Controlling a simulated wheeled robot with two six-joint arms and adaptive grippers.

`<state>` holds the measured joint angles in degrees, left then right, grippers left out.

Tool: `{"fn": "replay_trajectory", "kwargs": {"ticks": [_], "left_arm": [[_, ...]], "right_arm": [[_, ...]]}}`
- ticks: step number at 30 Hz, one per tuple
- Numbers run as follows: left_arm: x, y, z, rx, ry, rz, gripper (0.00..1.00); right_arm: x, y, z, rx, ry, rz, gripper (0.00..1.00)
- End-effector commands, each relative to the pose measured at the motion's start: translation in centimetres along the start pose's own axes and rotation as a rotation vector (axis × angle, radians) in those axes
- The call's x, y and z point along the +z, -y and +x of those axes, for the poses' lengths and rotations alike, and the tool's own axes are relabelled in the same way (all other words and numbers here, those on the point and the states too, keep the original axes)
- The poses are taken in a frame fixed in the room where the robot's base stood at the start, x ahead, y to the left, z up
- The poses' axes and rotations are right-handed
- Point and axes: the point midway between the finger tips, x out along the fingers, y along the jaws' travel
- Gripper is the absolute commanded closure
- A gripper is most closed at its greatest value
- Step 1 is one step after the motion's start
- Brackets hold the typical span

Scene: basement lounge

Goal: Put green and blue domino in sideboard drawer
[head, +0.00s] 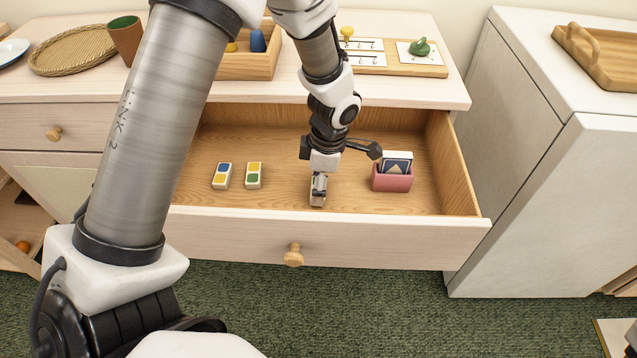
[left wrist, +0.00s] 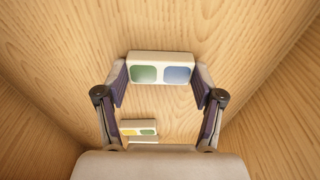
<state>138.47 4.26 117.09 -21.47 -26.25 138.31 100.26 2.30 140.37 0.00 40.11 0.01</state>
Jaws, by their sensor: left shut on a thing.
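The sideboard drawer (head: 345,240) is pulled open, its wooden floor (head: 290,165) showing. My left gripper (head: 318,192) is inside the drawer, pointing down near its front middle. In the left wrist view, my left gripper (left wrist: 161,80) is shut on the green and blue domino (left wrist: 162,68), one finger at each short end. The domino is white with a green patch and a blue patch. Whether it touches the drawer floor I cannot tell. In the head view the gripper mostly hides it. My right gripper is not in view.
A blue and yellow domino (head: 222,176) and a yellow and green domino (head: 254,175) lie in the drawer, left of my gripper. A pink holder (head: 391,180) with cards stands to the right. The sideboard top holds a wooden tray (head: 262,68), a brown cup (head: 125,38) and a woven tray (head: 72,50).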

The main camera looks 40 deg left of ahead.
Motion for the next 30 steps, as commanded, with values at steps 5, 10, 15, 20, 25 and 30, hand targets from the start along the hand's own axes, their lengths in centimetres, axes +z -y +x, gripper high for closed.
{"fn": "replay_trajectory", "kwargs": {"ticks": [5, 10, 15, 20, 25, 30], "left_arm": [[0.0, 0.0, -0.1, 0.001, 0.0, 0.0, 0.6], [0.1, 0.0, 0.2, 0.001, 0.0, 0.0, 0.15], [0.0, 0.0, 0.2, 0.001, 0.0, 0.0, 0.07], [0.0, 0.0, 0.1, 0.001, 0.0, 0.0, 0.07], [0.0, -0.1, -1.4, 0.003, 0.001, -0.002, 0.07], [0.0, -0.1, -5.5, 0.006, 0.002, -0.001, 0.07]], "right_arm": [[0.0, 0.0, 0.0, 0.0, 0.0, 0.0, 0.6], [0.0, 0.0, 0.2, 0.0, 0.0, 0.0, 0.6], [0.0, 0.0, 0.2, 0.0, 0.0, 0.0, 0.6], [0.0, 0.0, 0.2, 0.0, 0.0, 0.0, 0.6], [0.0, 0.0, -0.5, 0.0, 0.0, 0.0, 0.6], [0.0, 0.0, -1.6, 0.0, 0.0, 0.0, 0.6]]}}
